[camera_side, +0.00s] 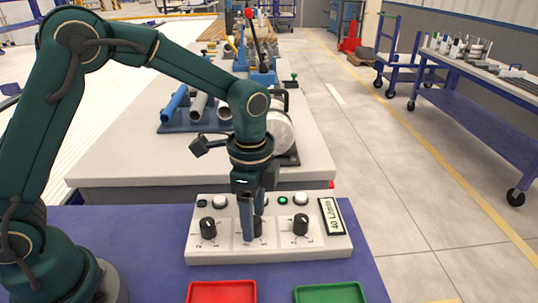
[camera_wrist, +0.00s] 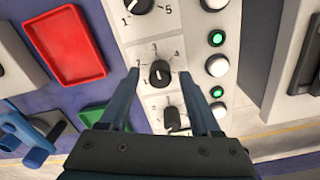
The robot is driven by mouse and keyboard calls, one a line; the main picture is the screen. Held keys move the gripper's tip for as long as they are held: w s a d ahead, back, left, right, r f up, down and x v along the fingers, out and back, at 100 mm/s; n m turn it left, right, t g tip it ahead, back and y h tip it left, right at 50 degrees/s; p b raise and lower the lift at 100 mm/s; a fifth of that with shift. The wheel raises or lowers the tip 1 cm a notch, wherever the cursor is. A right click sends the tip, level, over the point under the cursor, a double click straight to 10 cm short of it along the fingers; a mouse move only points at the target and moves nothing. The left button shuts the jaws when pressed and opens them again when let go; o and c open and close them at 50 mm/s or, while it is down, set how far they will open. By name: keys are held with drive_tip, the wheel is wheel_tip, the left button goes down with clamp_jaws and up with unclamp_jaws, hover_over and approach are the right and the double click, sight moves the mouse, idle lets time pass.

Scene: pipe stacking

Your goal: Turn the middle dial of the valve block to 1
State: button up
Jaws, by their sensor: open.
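The valve block (camera_side: 270,251) is a pale panel with three black dials in a row. The middle dial (camera_wrist: 160,73) shows in the wrist view between my fingers, with digits around it; which digit its pointer marks is too small to tell. In the side view the middle dial (camera_side: 258,228) is partly hidden by my fingers. My gripper (camera_side: 250,234) points down over the block. In the wrist view my gripper (camera_wrist: 159,75) is open, one finger on each side of the dial, with gaps visible. The left dial (camera_side: 208,228) and right dial (camera_side: 301,224) stand clear.
White buttons (camera_wrist: 217,65) and green lamps (camera_wrist: 216,38) line the block beside the dials. A display (camera_side: 331,215) reads 40 L/min. A red tray (camera_side: 221,284) and a green tray (camera_side: 330,286) lie in front. A pipe rack (camera_side: 185,127) stands on the bench behind.

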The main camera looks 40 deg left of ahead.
drive_tip(key=shift+f, duration=0.7)
clamp_jaws()
